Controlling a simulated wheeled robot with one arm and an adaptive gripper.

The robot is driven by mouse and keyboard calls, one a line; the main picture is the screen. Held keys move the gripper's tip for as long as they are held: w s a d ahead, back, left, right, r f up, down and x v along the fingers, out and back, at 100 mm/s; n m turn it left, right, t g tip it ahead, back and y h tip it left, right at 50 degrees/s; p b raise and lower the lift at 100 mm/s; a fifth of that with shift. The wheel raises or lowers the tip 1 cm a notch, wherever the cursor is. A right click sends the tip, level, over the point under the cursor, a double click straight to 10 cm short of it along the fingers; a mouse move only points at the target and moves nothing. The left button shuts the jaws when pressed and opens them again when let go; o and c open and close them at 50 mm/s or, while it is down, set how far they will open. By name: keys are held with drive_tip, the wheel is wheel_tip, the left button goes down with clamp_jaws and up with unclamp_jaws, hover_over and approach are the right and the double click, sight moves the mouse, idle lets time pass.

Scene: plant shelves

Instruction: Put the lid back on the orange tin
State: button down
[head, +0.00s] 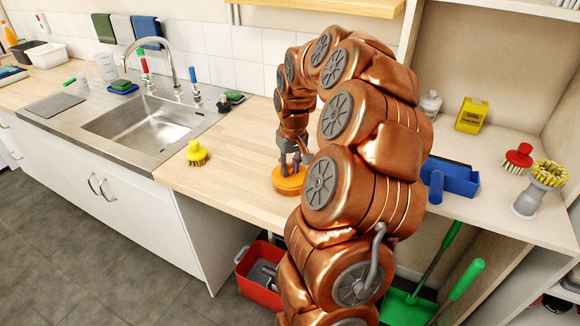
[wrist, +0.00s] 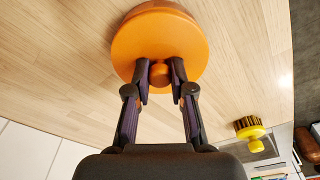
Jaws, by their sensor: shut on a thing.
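The orange lid (wrist: 160,42) is a round disc with a small knob (wrist: 159,75) in its middle. My gripper (wrist: 159,82) is shut on that knob, one dark finger on each side. A darker orange part, which looks like the side of the orange tin (wrist: 160,7), shows past the lid's far edge in the wrist view. In the head view my gripper (head: 293,165) points down at the orange lid and tin (head: 289,182) on the wooden counter. I cannot tell whether the lid sits fully on the tin's rim.
A yellow brush (head: 196,153) stands to the left, near the sink (head: 143,128). A blue dustpan-like tray (head: 450,177), a yellow container (head: 471,115) and a red brush (head: 518,157) are to the right. The wooden counter (head: 235,135) around the tin is clear.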

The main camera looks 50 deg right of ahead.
drive_tip(key=c, duration=0.9)
unclamp_jaws()
drive_tip(key=shift+c, duration=0.2)
drive_tip(key=shift+o, duration=0.4)
drive_tip(key=o, duration=0.4)
drive_tip(key=shift+r, duration=0.2)
drive_tip(key=shift+r+p, duration=0.5)
drive_tip(key=shift+r, duration=2.85)
drive_tip(key=shift+c, duration=0.2)
clamp_jaws()
